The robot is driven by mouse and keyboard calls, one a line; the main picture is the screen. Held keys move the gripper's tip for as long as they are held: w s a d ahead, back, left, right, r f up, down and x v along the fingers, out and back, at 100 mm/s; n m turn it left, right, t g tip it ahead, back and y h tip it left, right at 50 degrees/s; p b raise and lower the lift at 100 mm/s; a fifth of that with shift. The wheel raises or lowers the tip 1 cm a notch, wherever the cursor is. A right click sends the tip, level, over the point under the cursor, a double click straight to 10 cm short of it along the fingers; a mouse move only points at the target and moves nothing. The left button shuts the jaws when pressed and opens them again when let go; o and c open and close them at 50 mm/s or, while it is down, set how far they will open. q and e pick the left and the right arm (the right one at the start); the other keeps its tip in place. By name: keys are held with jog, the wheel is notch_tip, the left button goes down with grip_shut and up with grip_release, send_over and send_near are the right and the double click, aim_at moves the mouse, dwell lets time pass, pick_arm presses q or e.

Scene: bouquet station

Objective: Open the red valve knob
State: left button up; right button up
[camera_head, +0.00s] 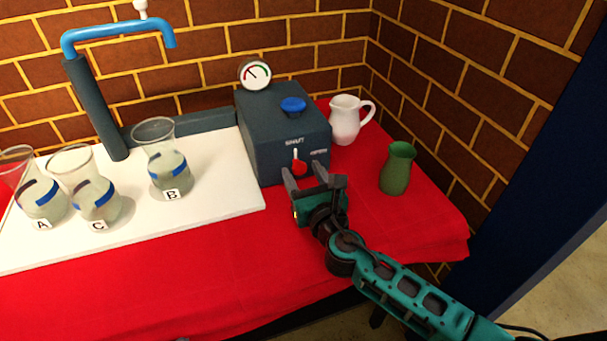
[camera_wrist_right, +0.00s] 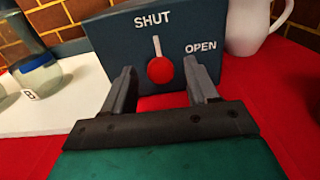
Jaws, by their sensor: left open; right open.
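The red valve knob (camera_head: 299,168) is on the front face of a dark grey box (camera_head: 268,150). In the right wrist view the red knob (camera_wrist_right: 160,70) has a pale pointer standing straight up toward the word SHUT. The word OPEN is to the right of it. My right gripper (camera_head: 307,172) is open in front of the box. In the right wrist view its two fingers (camera_wrist_right: 162,80) stand on either side of the knob, with gaps between them and the knob. Whether the fingertips reach the box face is unclear. My left gripper is not in view.
A blue knob (camera_head: 292,104) and a round gauge (camera_head: 256,75) are on top of the box. A white jug (camera_head: 346,120) and a green vase (camera_head: 397,168) stand to the right. Glass flasks, including flask B (camera_head: 163,160), stand on a white board (camera_head: 225,190) at left, near a blue-topped pipe (camera_head: 118,32).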

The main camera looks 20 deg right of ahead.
jog(key=shift+w, duration=0.2)
jog(key=c, duration=1)
